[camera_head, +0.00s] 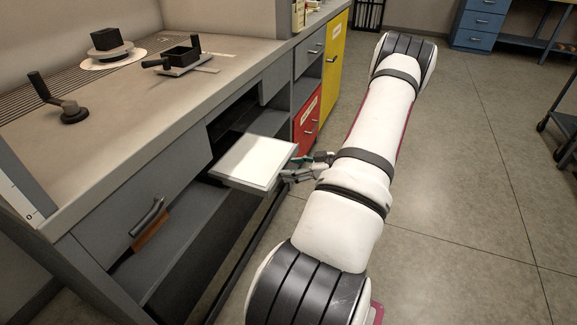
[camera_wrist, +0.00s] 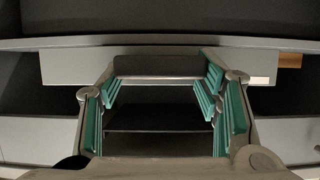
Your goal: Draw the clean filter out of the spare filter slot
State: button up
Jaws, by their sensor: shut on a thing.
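The clean filter, a flat panel with a white top and grey rim (camera_head: 253,162), juts out level from the dark spare filter slot (camera_head: 230,122) in the bench front. Most of its top shows; I cannot tell whether its inner edge is still inside the slot. My gripper (camera_head: 298,167) is shut on the filter's outer right edge, with its fingers partly hidden by my arm. In the wrist view my gripper's teal-padded fingers (camera_wrist: 164,100) stand on both sides; the filter's exact contact is unclear there.
A red drawer (camera_head: 307,122) and yellow cabinet (camera_head: 335,60) stand beyond. The bench top (camera_head: 150,110) holds dark fixtures.

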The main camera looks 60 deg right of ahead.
jog(key=s+p, duration=0.2)
jog(key=s, duration=0.8)
jog(key=shift+s+d+p, duration=0.35)
jog(key=shift+s+d, duration=0.05)
dwell(0.5)
jog(key=shift+d, duration=0.1)
